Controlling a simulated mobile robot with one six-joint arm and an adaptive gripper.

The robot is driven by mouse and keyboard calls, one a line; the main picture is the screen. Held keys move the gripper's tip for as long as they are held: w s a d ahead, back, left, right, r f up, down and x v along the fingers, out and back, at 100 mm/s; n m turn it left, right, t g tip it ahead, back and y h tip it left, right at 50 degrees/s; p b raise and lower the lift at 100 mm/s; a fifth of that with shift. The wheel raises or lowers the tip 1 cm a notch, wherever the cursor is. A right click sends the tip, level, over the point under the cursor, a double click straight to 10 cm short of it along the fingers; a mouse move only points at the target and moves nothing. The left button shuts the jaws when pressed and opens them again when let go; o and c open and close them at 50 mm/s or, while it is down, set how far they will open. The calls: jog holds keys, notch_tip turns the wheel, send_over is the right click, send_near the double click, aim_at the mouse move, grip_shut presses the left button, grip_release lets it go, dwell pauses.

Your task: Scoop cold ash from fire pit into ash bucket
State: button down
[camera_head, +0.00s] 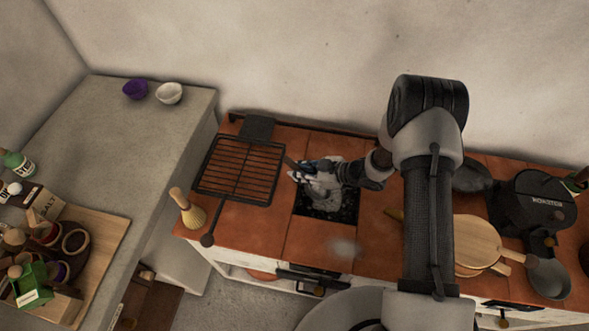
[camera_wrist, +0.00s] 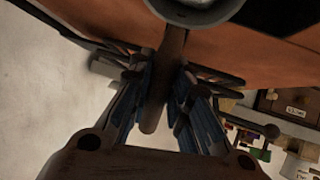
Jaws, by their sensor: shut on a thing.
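The fire pit (camera_head: 328,213) is a square opening in the orange tiled counter, with dark coals inside. A pale grey lumpy mass, seemingly ash, shows in it below my gripper. My gripper (camera_head: 300,170) is over the back of the pit. In the wrist view, my gripper (camera_wrist: 158,100) is shut on a brown wooden handle (camera_wrist: 150,122). A grey metal part (camera_wrist: 197,10) shows at the handle's far end, cut off by the top edge. I cannot pick out an ash bucket for certain.
A black grill rack (camera_head: 240,170) and a brush (camera_head: 188,212) lie left of the pit. A faint pale patch (camera_head: 343,247) marks the front tiles.

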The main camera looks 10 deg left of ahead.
jog(key=shift+s+d+f, duration=0.1)
jog(key=shift+d, duration=1.45)
notch_tip(320, 180, up, 3)
jog(key=h+p, duration=0.1)
jog(key=p, duration=0.2)
jog(key=shift+f+p, duration=0.15)
jog(key=shift+p, duration=0.2)
jog(key=r+h+p, duration=0.1)
jog(key=p, duration=0.1)
jog(key=r+h+p, duration=0.1)
jog(key=r+p, duration=0.1)
jog(key=r+h+p, duration=0.1)
jog(key=r+p, duration=0.1)
jog(key=shift+s+a, duration=0.1)
jog(key=shift+s, duration=0.15)
notch_tip(320, 180, up, 8)
jog(key=h+p, duration=0.2)
jog(key=p, duration=0.9)
jog(key=shift+n+g+h, duration=0.3)
jog(key=shift+g+h, duration=0.1)
jog(key=shift+a+f, duration=0.1)
jog(key=shift+f, duration=0.1)
